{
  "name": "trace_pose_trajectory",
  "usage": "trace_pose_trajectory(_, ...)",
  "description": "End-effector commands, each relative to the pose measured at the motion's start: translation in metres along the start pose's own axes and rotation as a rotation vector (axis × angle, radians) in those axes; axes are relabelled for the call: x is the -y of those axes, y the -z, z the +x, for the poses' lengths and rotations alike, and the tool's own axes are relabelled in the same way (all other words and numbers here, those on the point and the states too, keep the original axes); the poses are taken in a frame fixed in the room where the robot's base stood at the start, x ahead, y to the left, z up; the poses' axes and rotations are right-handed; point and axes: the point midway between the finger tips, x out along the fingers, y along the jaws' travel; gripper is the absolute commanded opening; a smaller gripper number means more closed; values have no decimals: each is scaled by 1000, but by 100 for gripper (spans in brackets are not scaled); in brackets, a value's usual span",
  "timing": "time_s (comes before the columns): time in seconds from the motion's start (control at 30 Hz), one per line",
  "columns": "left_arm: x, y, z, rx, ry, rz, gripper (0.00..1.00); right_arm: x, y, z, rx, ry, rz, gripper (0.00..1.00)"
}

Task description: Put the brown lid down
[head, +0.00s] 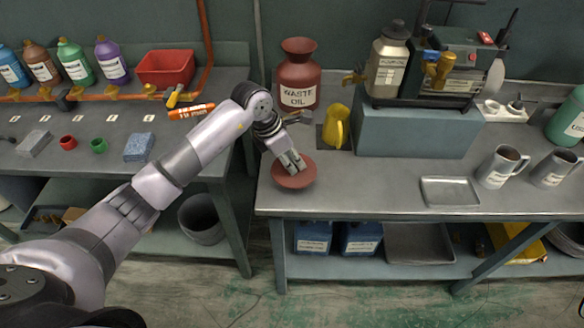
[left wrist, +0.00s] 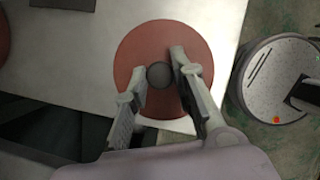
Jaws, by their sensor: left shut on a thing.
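The brown lid (head: 296,179) is a reddish-brown disc at the front left corner of the right-hand workbench. In the left wrist view the lid (left wrist: 140,52) shows with a grey round knob (left wrist: 159,75) at its middle. My left gripper (head: 293,163) is shut on the knob, its fingers on both sides of it in the wrist view (left wrist: 160,78). I cannot tell whether the lid touches the bench top or is just above it. The open-topped waste oil jar (head: 298,82) stands farther back. My right gripper is not in view.
A yellow jug (head: 336,127) stands behind and right of the lid. A metal tray (head: 449,191) and two labelled mugs (head: 500,167) stand farther right. A grey-blue block (head: 418,137) carries a machine. The bench front (head: 380,203) between lid and tray is clear.

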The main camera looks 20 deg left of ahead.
Motion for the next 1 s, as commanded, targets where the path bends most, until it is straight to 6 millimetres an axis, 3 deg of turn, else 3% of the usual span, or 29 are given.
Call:
trace_pose_trajectory(0.3,1,16,37,-2,3,-1,0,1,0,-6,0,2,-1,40)
trace_pose_trajectory(0.67,0,18,42,-2,0,1,0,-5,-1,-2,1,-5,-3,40)
trace_pose_trajectory(0.7,0,17,41,-1,0,1,26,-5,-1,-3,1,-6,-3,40)
trace_pose_trajectory(1.0,0,17,40,-1,1,1,44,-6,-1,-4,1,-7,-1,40)
